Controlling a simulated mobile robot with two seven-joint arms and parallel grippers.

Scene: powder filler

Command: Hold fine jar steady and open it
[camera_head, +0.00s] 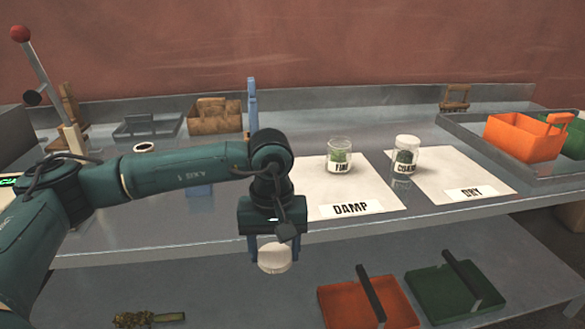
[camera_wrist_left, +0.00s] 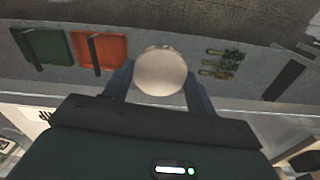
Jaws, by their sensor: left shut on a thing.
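The fine jar (camera_head: 340,157) is a clear glass jar with green contents and a label. It stands upright at the back of the white DAMP sheet (camera_head: 372,190), and no white lid shows on it. My left gripper (camera_head: 274,254) is shut on a round white lid (camera_head: 275,260) and holds it in front of the shelf's front edge, apart from the jar. In the left wrist view the lid (camera_wrist_left: 160,72) sits between the blue fingers (camera_wrist_left: 160,85). My right gripper is not in view.
The coarse jar (camera_head: 405,158), with a white lid, stands on the DRY sheet (camera_head: 440,182). An orange bin (camera_head: 522,140) is at right. Orange (camera_head: 368,305) and green (camera_head: 455,290) trays lie on the lower shelf. A blue upright piece (camera_head: 252,98) stands behind my arm.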

